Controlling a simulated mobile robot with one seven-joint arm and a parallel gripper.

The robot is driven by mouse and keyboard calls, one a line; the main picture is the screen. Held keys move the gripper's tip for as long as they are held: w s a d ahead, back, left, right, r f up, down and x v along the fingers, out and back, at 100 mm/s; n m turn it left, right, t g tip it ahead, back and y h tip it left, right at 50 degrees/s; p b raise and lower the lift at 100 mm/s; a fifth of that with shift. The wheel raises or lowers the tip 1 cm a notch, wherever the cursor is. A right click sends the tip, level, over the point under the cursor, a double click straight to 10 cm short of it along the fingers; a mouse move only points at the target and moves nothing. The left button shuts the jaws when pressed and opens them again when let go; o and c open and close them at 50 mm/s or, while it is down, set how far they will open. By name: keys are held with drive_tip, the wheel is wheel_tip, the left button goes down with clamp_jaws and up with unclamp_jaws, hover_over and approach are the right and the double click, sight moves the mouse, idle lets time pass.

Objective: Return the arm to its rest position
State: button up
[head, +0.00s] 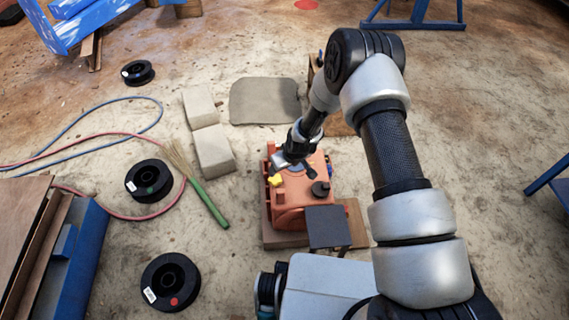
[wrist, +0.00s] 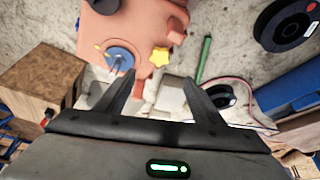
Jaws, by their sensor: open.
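My arm reaches from the lower right of the head view, bent at a high elbow, and comes down toward the orange jaw crusher (head: 292,214) on its wooden base. My gripper (head: 285,165) is close to the crusher's far end, partly hidden by my own wrist. In the wrist view my gripper (wrist: 155,83) has its two dark fingers spread apart, with nothing between them. Beyond the fingers are the crusher's orange body (wrist: 140,30), a yellow star knob (wrist: 160,56) and a round blue part (wrist: 119,58). Whether a fingertip touches the crusher cannot be told.
Pale blocks (head: 213,150) and a green-handled broom (head: 209,203) lie left of the crusher. Black spools (head: 171,283), red and blue hoses and a blue frame (head: 80,262) are further left. A grey mat (head: 264,100) lies behind. A wooden block (wrist: 38,85) shows in the wrist view.

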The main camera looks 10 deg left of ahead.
drive_tip(key=shift+s+d+r, duration=0.1)
drive_tip(key=shift+s+r, duration=0.05)
drive_tip(key=shift+r, duration=0.2)
idle(0.3)
